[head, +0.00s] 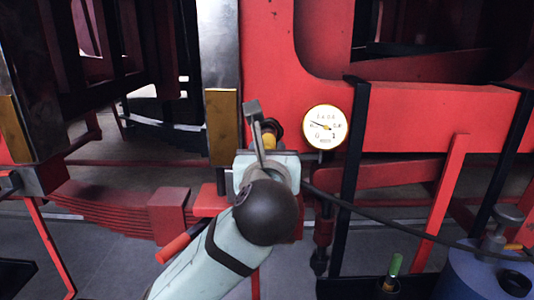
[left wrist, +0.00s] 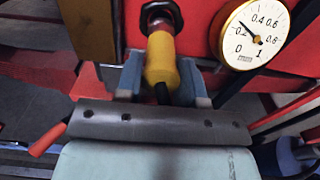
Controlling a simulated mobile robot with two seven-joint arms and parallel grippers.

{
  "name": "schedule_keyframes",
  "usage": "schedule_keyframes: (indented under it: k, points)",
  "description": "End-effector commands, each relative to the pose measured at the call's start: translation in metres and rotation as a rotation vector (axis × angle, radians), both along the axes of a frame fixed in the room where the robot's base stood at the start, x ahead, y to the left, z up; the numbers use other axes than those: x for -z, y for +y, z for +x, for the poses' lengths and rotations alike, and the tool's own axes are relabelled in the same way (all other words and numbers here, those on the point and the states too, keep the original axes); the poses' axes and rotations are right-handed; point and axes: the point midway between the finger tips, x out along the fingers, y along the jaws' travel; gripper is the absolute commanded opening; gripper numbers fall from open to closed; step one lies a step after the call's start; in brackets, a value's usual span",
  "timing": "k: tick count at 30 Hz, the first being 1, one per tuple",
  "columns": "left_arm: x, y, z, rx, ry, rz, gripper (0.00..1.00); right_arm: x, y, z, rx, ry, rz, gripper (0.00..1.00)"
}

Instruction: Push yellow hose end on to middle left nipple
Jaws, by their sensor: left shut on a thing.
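My left gripper (head: 266,148) is in front of the red frame, with its fingers pointing away from me. In the left wrist view its fingers (left wrist: 161,80) are shut around the yellow hose end (left wrist: 162,58). Only a small yellow part of the hose end (head: 269,135) shows past the gripper in the head view. A dark nipple (left wrist: 160,14) with a ring-like collar is straight ahead of the hose end and in line with it. The two meet in the picture; I cannot tell how far one is over the other. My right gripper is in neither view.
A round white gauge with a brass rim (head: 325,127) sits close to the right of the gripper. A black hose (head: 400,219) runs from the gripper to the lower right. A blue drum (head: 475,274) and a green-handled tool (head: 396,264) are at the lower right.

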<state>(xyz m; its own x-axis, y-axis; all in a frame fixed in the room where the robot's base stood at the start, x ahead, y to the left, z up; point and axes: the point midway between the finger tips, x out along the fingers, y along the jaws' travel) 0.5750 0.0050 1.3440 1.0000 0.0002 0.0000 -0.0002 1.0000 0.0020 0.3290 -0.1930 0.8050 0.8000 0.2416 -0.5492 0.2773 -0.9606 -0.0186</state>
Motion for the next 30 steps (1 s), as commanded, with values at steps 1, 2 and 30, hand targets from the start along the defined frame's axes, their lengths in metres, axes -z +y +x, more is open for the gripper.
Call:
schedule_keyframes:
  k: [1,2,30]
  points:
    - [-0.002,0.0,0.0,0.002,-0.005,-0.001,0.07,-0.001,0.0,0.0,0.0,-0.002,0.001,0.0]
    - [-0.002,0.0,-0.001,0.002,-0.005,-0.002,0.07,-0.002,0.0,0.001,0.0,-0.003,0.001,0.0]
    - [-0.001,0.0,-0.054,0.001,-0.002,-0.001,0.07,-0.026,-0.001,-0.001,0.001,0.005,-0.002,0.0]
